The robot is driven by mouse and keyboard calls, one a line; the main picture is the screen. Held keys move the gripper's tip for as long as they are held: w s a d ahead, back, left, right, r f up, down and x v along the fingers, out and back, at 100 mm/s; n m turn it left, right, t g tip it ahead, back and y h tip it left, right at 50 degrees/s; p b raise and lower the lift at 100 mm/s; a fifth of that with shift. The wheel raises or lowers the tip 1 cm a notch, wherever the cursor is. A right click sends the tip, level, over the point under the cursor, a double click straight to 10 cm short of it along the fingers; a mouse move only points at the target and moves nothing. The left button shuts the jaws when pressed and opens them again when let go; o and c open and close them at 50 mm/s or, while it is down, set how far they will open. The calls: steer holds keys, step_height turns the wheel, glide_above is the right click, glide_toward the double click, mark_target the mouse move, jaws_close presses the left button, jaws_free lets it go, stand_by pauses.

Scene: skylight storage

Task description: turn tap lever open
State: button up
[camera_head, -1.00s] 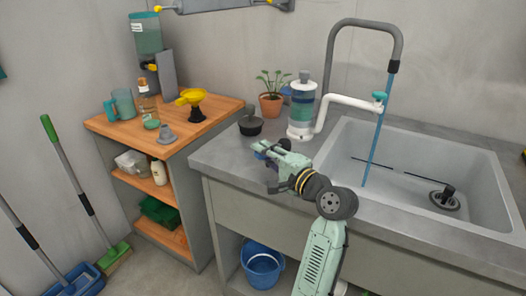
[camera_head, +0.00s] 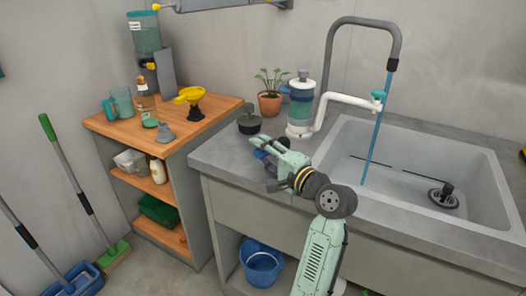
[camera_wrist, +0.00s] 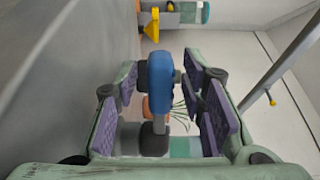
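A blue lever-like handle (camera_wrist: 160,82) with a grey stem is close up between the finger pads in the wrist view. My gripper (camera_head: 261,160) is open around it, with gaps showing on both sides; the wrist view shows the spread purple pads (camera_wrist: 164,95). A white spout with a teal tap piece (camera_head: 379,95) stands farther right, apart from my gripper.
A black round pot (camera_head: 249,124), a potted plant (camera_head: 270,103) and a blue-banded filter canister (camera_head: 300,105) stand behind my gripper. The sink (camera_head: 420,150) is to the right. A wooden shelf (camera_head: 215,107) with a yellow funnel (camera_head: 190,96) is to the left.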

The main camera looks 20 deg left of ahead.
steer(key=v, duration=1.2)
